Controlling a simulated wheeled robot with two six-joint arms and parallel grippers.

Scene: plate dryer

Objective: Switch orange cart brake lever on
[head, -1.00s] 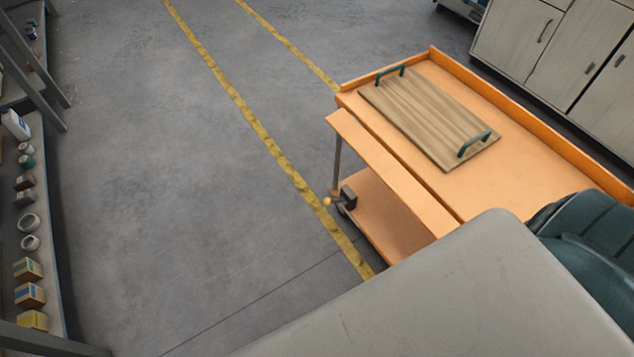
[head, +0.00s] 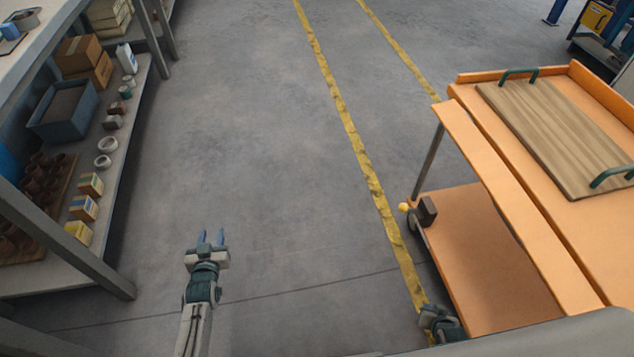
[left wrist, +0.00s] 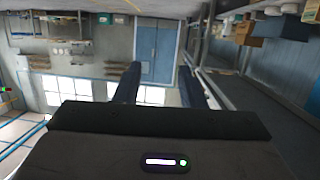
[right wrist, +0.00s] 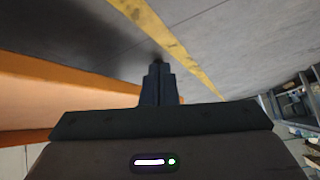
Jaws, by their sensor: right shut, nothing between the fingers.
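The orange cart (head: 461,240) stands at the right in the head view. Near its lower shelf corner, by a wheel, is a small yellow knob (head: 404,207), which looks like the brake lever end, beside a dark block (head: 428,211). My left gripper (head: 211,238) is open and empty over bare floor, left of the cart; its spread fingers also show in the left wrist view (left wrist: 160,88). My right gripper (right wrist: 158,72) is shut and empty beside the orange cart edge (right wrist: 60,85). In the head view my right arm shows low beside the cart, nearer than the knob and apart from it.
A wooden board with green handles (head: 560,135) lies on the cart top. A shelf rack (head: 120,190) with boxes, rings and a blue bin (head: 62,110) stands at the left. Yellow floor lines (head: 352,135) run beside the cart. The floor between rack and cart is clear.

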